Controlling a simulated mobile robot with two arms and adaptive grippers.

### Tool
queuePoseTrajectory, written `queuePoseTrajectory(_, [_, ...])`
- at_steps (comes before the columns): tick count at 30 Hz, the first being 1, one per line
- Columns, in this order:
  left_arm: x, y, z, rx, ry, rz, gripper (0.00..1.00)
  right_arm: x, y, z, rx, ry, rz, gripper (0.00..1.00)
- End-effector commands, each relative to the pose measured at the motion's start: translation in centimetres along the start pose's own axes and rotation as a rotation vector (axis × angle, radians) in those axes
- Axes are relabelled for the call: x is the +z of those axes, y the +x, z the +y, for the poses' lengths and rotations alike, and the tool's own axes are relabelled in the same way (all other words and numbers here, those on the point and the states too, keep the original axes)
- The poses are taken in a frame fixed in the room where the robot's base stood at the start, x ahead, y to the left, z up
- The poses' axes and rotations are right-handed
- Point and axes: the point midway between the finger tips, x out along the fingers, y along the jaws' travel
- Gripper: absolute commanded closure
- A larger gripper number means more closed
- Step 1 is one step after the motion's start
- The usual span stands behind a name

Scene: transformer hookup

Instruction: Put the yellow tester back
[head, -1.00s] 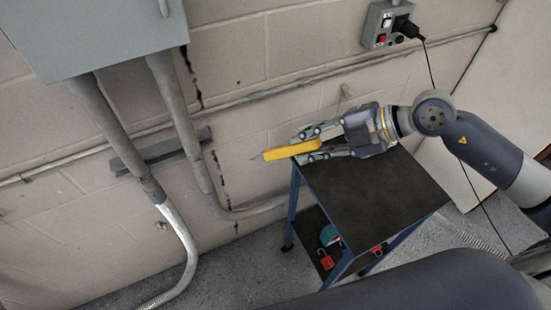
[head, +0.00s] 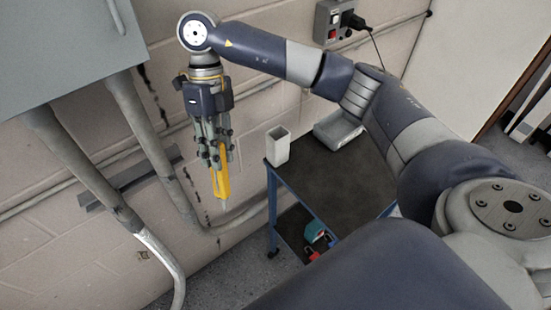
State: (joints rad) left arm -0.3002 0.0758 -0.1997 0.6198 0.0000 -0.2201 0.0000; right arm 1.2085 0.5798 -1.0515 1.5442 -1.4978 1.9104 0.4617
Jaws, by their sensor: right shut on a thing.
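The yellow tester (head: 220,178) is held in my right gripper (head: 219,150), which points down with its fingers closed around the tester's upper part. The tester hangs upright, tip down, in front of the block wall and left of the cart. It is clear of the cart top. A white, open-topped square holder (head: 278,146) stands on the cart's back left corner, to the right of the tester. My left gripper is out of view.
The dark cart top (head: 325,178) is mostly bare, with a grey tray (head: 338,130) at its back. Red and teal items (head: 314,232) lie on the lower shelf. Conduits (head: 150,150) and a grey cabinet (head: 60,45) are on the left. A power box (head: 335,22) is on the wall.

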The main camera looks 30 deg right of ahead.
Motion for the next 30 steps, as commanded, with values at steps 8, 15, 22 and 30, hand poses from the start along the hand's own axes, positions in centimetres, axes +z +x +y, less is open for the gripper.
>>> queuePoseTrajectory(8, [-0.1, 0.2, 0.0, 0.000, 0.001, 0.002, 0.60, -1.2, -6.0, -4.8, -0.194, -0.436, 0.047, 1.00])
queuePoseTrajectory(15, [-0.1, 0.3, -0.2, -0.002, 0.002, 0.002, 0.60, -3.6, -12.1, -9.1, -0.315, -0.785, 0.046, 1.00])
queuePoseTrajectory(22, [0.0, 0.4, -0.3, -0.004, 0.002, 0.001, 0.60, -6.5, -16.8, -12.0, -0.376, -1.029, 0.026, 1.00])
queuePoseTrajectory(30, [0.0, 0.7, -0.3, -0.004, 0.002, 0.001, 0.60, -7.8, -17.9, -13.3, -0.391, -1.136, 0.019, 1.00])
